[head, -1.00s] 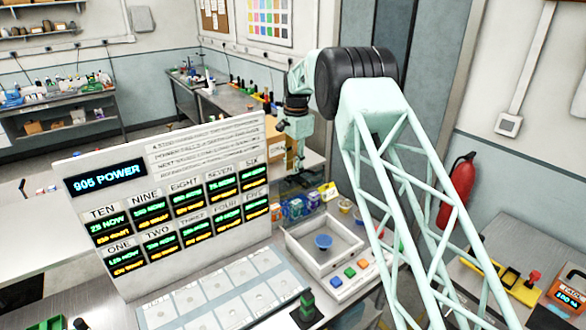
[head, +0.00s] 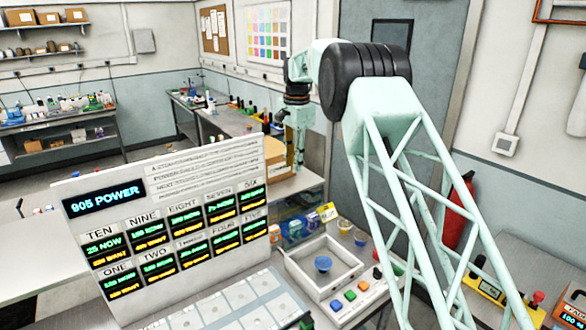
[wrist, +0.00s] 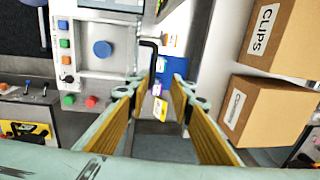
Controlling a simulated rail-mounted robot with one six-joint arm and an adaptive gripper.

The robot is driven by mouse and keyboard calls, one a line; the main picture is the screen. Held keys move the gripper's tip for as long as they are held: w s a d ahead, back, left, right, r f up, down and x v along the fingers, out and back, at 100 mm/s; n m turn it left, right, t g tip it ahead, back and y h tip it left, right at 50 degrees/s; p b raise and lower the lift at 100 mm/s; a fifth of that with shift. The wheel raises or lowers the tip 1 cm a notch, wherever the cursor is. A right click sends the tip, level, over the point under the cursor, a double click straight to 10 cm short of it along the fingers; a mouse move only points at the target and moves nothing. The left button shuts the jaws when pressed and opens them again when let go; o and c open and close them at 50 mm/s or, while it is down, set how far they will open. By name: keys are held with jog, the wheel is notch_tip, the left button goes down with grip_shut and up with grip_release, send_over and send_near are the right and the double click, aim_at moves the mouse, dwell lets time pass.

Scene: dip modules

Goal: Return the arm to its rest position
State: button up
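My gripper (wrist: 157,110) shows in the wrist view with its two yellow-padded fingers apart and nothing between them. In the head view my gripper (head: 299,155) hangs pointing down from my raised pale green arm, above the far right end of the bench. It is clear of the surface, near a brown cardboard box. Its fingertips are small and partly hard to make out in the head view.
A display board reading 905 POWER (head: 165,222) stands left. A white tray with a blue knob (head: 323,264) and coloured buttons (head: 350,294) lies below. A fire extinguisher (head: 459,212) hangs right.

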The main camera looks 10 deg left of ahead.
dwell(0.5)
